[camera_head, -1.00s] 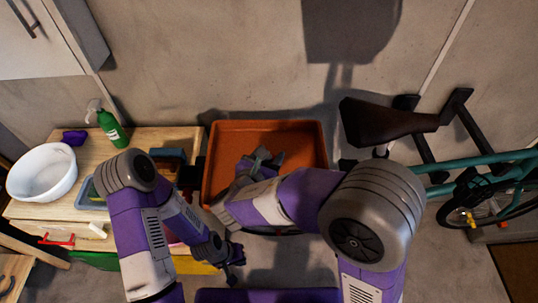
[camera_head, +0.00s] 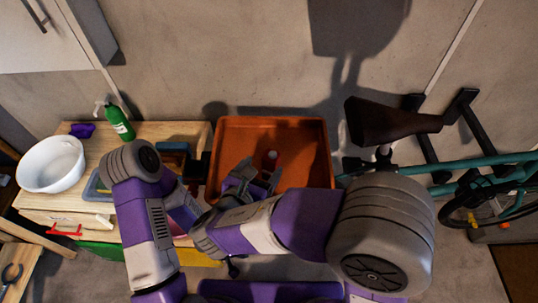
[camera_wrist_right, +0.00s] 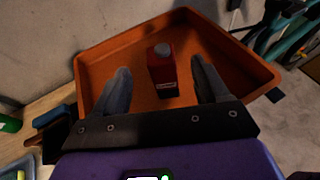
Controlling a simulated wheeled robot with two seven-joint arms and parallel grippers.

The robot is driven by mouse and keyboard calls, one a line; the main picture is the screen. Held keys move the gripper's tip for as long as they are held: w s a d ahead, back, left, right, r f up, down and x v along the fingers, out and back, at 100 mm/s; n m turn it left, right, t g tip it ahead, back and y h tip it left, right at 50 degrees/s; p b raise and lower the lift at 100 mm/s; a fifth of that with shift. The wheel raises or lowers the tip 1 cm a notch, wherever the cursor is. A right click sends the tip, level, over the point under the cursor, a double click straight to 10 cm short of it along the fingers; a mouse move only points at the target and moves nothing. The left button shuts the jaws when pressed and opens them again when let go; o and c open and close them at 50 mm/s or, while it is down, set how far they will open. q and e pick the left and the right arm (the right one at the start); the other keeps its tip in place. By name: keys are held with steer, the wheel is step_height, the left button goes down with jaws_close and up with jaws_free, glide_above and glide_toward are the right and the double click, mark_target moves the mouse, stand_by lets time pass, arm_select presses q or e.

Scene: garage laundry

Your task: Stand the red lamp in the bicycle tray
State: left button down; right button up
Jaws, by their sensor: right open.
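The red lamp (camera_wrist_right: 162,74), a red block with a grey round top, stands upright on the floor of the orange bicycle tray (camera_wrist_right: 115,52). In the head view the tray (camera_head: 318,123) is at the centre, and the lamp's grey top (camera_head: 272,154) shows just beyond my right gripper (camera_head: 257,178). In the right wrist view the lamp appears between the spread fingers of my right gripper (camera_wrist_right: 161,70), with a gap on each side. The right gripper is open and empty. My left gripper (camera_head: 233,266) is low, mostly hidden behind the right arm; its jaws cannot be made out.
A wooden bench (camera_head: 170,132) on the left holds a white basin (camera_head: 50,165), a green bottle (camera_head: 119,123) and a purple item (camera_head: 82,130). The bicycle's dark saddle (camera_head: 385,122) and teal frame (camera_head: 480,166) are right of the tray. The wall is behind.

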steer(key=shift+v, duration=1.75)
